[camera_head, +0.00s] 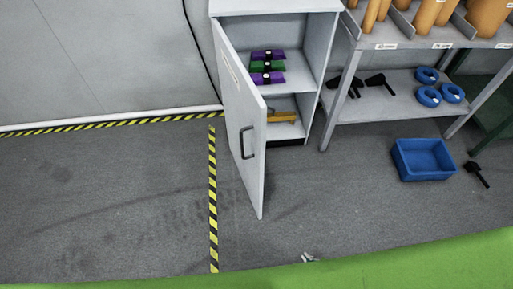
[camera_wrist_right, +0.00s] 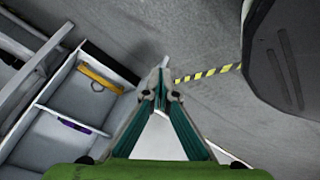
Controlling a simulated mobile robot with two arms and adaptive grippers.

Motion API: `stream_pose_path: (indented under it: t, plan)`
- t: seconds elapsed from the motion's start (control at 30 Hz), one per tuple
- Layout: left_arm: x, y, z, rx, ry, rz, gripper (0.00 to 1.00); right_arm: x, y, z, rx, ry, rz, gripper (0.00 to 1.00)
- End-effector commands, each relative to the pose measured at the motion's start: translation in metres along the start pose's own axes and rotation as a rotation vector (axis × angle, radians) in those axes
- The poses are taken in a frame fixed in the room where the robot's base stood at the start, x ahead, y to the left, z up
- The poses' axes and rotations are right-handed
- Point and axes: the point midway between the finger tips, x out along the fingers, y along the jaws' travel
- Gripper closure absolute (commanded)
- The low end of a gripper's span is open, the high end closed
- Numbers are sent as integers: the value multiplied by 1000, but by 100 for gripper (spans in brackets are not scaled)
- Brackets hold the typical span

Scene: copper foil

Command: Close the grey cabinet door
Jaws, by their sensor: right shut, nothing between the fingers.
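The grey cabinet (camera_head: 275,6) stands against the wall, and its door (camera_head: 240,105) is wide open, hinged at the left and swung out toward me. The door has a dark handle (camera_head: 247,142) on its outer face. The tip of my right gripper (camera_head: 308,257) just shows above the green edge, to the right of the door's near end and apart from it. In the right wrist view my right gripper (camera_wrist_right: 162,78) is shut and empty, with the open cabinet (camera_wrist_right: 52,92) to its left. My left gripper is not in view.
The cabinet holds purple and green packs (camera_head: 267,66) and an orange tool (camera_head: 282,117). A shelf rack (camera_head: 375,105) stands to its right, with a blue bin (camera_head: 424,160) on the floor. Yellow-black tape (camera_head: 213,200) marks open floor to the left.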

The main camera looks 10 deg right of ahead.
Motion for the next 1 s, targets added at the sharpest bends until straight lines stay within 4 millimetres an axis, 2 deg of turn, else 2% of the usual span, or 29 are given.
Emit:
stream_pose_path:
  t: [0.03, 0.13, 0.2, 0.3, 0.4, 0.5, 0.63, 0.77, 1.0]
  plan:
    - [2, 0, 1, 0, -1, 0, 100, -4, 25, -45, -118, 113, 53, 100]
    - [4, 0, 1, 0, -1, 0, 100, -29, 65, -135, -374, 325, 176, 100]
    - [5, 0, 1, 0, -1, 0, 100, -58, 85, -194, -546, 460, 272, 100]
    - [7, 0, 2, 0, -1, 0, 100, -106, 101, -265, -770, 624, 413, 100]
    - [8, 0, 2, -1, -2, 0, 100, -151, 105, -314, -940, 741, 534, 100]
    - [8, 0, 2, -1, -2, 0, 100, -183, 105, -342, -1052, 814, 620, 100]
    - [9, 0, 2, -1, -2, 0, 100, -200, 104, -359, -1114, 853, 671, 100]
    - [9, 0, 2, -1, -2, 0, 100, -196, 105, -370, -1120, 857, 678, 100]
    - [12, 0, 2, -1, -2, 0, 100, -170, 108, -411, -1117, 856, 678, 100]
